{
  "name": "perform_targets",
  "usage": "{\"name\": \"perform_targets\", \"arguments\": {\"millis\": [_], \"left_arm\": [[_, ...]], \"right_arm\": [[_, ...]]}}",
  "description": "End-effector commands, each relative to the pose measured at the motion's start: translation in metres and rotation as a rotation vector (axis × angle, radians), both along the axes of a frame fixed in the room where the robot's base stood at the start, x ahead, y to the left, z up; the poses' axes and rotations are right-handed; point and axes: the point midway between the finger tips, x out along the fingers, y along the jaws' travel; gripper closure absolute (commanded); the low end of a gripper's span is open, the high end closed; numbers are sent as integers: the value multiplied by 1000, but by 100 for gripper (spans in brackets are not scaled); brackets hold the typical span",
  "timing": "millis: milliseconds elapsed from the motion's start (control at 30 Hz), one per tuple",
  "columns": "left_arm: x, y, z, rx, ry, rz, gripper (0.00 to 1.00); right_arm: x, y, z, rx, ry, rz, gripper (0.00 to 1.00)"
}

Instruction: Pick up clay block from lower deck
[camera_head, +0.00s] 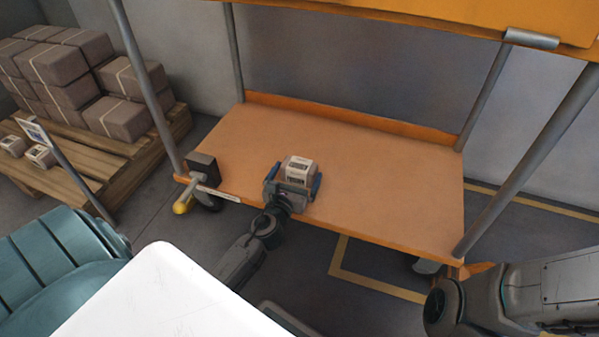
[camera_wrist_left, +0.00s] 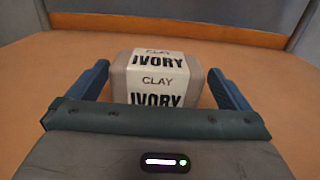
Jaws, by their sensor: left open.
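The clay block (camera_head: 299,170) is a small pale block with a white label, sitting on the orange lower deck (camera_head: 390,188) of a cart near its front edge. In the left wrist view the block (camera_wrist_left: 158,82) shows a label reading "CLAY IVORY". My left gripper (camera_head: 296,180) is open, with one blue finger on each side of the block. In the left wrist view its fingers (camera_wrist_left: 160,88) stand apart from the block, with a gap on both sides. My right gripper is not seen; only part of the right arm shows at the lower right in the head view.
The cart's upper deck (camera_head: 440,18) hangs above, with grey posts at the corners. A wooden pallet (camera_head: 85,165) with stacked wrapped blocks stands left. The rest of the lower deck is clear.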

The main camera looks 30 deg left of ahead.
Motion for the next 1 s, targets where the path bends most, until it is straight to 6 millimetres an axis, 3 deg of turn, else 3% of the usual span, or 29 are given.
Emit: {"name": "perform_targets", "arguments": {"millis": [300, 600, 633, 900, 1000], "left_arm": [[42, 13, -1, -1, -2, 0, 0], [47, 14, 0, -1, 0, 0, 0], [47, 14, 0, -1, 0, 0, 2], [47, 14, 0, -1, 0, 0, 53], [47, 14, 2, 0, -3, -1, 53]], "right_arm": [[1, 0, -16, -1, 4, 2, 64], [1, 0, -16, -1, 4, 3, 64], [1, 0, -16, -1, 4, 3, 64], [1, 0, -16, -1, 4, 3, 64], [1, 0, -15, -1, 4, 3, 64]]}}
